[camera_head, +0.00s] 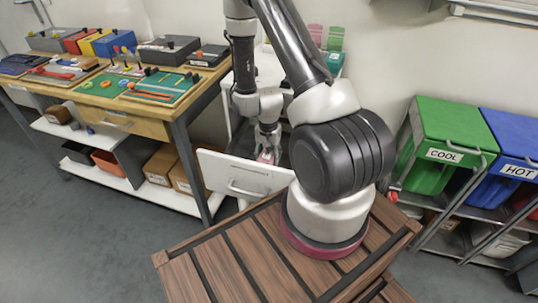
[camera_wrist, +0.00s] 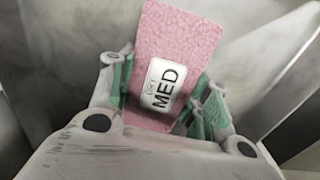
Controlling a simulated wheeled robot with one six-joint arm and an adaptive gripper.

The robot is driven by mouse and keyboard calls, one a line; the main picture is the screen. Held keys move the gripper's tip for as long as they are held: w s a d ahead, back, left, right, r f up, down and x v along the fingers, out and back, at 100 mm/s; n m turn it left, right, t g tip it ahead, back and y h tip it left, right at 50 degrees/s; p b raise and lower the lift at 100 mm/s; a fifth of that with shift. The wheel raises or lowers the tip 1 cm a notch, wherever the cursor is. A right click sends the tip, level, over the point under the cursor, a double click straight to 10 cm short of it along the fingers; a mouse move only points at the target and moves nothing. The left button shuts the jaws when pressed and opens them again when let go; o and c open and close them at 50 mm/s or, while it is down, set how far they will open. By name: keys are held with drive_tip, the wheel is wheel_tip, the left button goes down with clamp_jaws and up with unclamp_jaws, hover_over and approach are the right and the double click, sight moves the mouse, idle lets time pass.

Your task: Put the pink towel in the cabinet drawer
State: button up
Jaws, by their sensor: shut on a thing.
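The pink towel (camera_wrist: 178,38) fills the middle of the wrist view and bears a white label reading MED. My gripper (camera_wrist: 160,100) is shut on it, with green-padded fingers on both sides. In the head view my gripper (camera_head: 267,140) points down over the pulled-out cabinet drawer (camera_head: 245,178), which has a white front and a handle. A little of the towel (camera_head: 266,157) shows between the fingertips, just behind the drawer front. Grey walls surround the towel in the wrist view. I cannot tell whether the towel touches the drawer floor.
A workbench (camera_head: 117,117) with trays and boxes stands at the left. A green COOL bin (camera_head: 447,135) and a blue HOT bin (camera_head: 512,150) stand on a rack at the right. Green and pink items stand on the cabinet behind my arm. Grey floor is clear at the lower left.

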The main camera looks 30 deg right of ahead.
drive_tip(key=o, duration=1.1)
drive_tip(key=shift+c, duration=0.2)
wheel_tip(320, 180, up, 12)
wheel_tip(320, 180, up, 20)
drive_tip(key=f+n+t, duration=0.1)
drive_tip(key=n+t, duration=0.1)
drive_tip(key=n, duration=0.3)
hover_over(268, 153)
drive_tip(key=s+a, duration=0.2)
drive_tip(key=s, duration=0.2)
drive_tip(key=s+a+r+n+t, duration=0.2)
drive_tip(key=s+r+n, duration=0.3)
drive_tip(key=s+r, duration=0.8)
drive_tip(key=shift+s+a, duration=0.4)
drive_tip(key=shift+s, duration=0.25)
